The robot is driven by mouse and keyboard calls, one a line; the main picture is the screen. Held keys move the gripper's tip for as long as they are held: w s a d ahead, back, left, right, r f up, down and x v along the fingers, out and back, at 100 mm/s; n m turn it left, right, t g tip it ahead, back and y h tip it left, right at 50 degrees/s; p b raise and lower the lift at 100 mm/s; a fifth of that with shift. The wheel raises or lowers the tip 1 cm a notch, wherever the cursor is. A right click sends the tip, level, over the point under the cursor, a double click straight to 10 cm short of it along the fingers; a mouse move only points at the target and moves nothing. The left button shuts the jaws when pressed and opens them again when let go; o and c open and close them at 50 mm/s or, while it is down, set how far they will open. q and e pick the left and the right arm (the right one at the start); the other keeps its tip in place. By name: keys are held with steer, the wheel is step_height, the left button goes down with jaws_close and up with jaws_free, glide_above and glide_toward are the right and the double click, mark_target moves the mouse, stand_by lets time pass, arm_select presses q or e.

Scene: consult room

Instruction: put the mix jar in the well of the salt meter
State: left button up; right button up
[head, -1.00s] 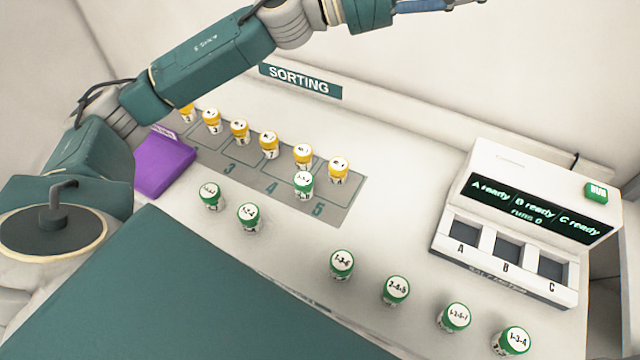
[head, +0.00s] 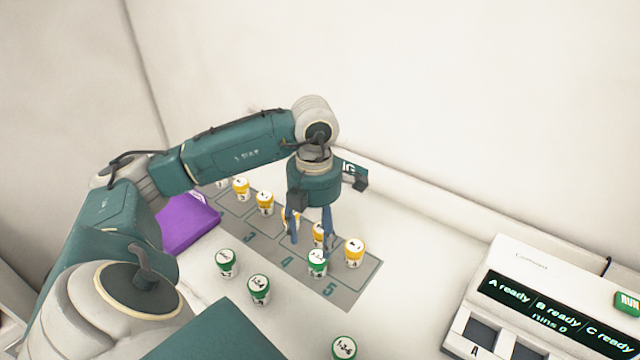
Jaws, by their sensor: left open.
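The salt meter (head: 545,262) stands at the right, its screen reading A, B and C ready, runs 0. Wells A (head: 477,333) and B (head: 517,348) show in part, empty; C is cut off. Green-capped jars with several numbers on their lids look like mix jars: one (head: 317,263) on the sorting mat, two (head: 227,263) (head: 259,289) left of it, one (head: 344,348) at the bottom edge. Which one is meant I cannot tell. My left gripper (head: 309,240) is open, fingers down, just above and behind the mat's green jar. My right gripper is out of view.
Several yellow-capped jars (head: 354,251) stand in a row along the grey sorting mat (head: 345,290), some partly hidden by my gripper. A purple pad (head: 188,224) lies at the left.

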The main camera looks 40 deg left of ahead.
mark_target(318, 256)
arm_select(q)
step_height(318, 256, down, 3)
steer(key=shift+r, duration=0.1)
steer(key=shift+d+f+p, duration=0.15)
steer(key=shift+f+p, duration=0.15)
steer(key=shift+p, duration=0.2)
steer(key=f, duration=0.1)
steer(key=f+p, duration=0.1)
steer(key=f, duration=0.1)
steer(key=shift+s+d+f+p, duration=0.15)
steer(key=shift+d+f+p, duration=0.15)
steer(key=shift+f, duration=0.5)
steer(key=c, duration=1.4)
steer(key=shift+o, duration=0.2)
steer(key=shift+r, duration=0.15)
